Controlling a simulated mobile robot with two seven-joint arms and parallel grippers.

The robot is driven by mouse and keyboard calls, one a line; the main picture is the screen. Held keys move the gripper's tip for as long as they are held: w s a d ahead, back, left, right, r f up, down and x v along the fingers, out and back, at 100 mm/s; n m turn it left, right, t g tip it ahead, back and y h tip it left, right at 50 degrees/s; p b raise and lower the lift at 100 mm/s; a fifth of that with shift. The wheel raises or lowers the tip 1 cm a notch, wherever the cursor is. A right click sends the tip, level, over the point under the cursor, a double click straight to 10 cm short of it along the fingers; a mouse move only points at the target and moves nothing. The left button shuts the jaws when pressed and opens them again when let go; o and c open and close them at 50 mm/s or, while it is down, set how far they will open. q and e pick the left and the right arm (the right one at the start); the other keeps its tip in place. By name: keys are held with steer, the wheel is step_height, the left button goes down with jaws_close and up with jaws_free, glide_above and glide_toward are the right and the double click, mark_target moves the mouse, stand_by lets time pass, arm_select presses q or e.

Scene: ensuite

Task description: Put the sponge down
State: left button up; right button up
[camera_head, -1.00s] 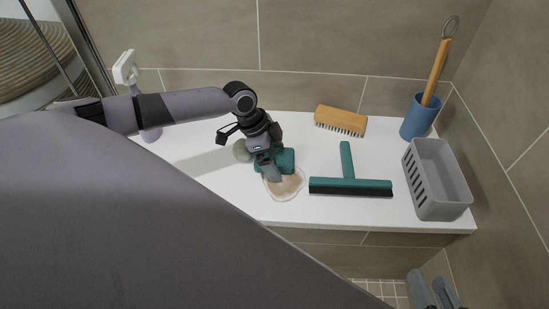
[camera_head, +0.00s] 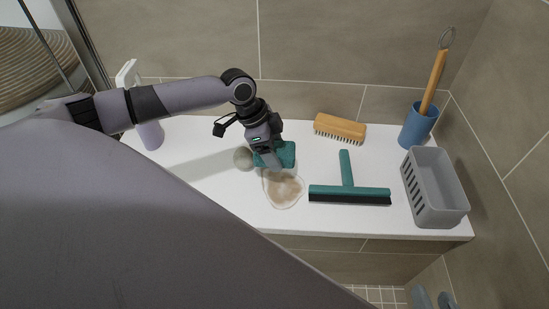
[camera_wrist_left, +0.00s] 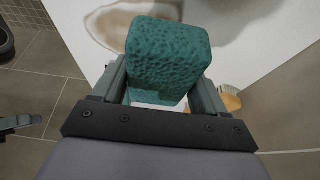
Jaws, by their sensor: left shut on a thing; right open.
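The teal sponge (camera_head: 284,154) is between the fingers of my left gripper (camera_head: 268,160), which is shut on it over the white ledge (camera_head: 215,198). In the left wrist view the sponge (camera_wrist_left: 167,55) fills the space between both fingers. Whether it touches the ledge I cannot tell. A brownish wet stain (camera_head: 284,190) lies on the ledge just in front of the sponge. My right gripper (camera_head: 433,300) shows only partly at the bottom edge at right, below the ledge; it is open and empty.
A teal squeegee (camera_head: 348,192) lies right of the stain. A wooden brush (camera_head: 340,129) lies behind it. A grey basket (camera_head: 435,187) and a blue cup (camera_head: 418,126) with a wooden-handled tool stand at right. A round beige object (camera_head: 243,158) sits left of the gripper. A purple bottle (camera_head: 151,134) stands at left.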

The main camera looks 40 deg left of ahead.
mark_target(275, 148)
arm_select(q)
step_height(275, 148, up, 15)
steer(key=p, duration=0.4)
steer(key=s+d+r+n+t+y, duration=0.2)
steer(key=s+d+r+n+y, duration=0.3)
steer(key=d+n, duration=0.55)
step_height(275, 148, up, 20)
steer(key=a+n+h+p, duration=0.1)
steer(key=p, duration=2.3)
steer(key=shift+s+a+f, duration=0.2)
steer(key=shift+s+a, duration=0.1)
steer(key=shift+s, duration=0.1)
arm_select(e)
steer(key=s+d+r+h, duration=0.2)
steer(key=d+r, duration=0.2)
steer(key=r, duration=0.3)
steer(key=s+d+r+g+h, duration=0.1)
steer(key=d+r, duration=0.3)
steer(key=r, duration=0.4)
steer(key=shift+s+d+h, duration=0.4)
steer(key=shift+s, duration=0.2)
arm_select(q)
steer(key=shift+a+f, duration=0.1)
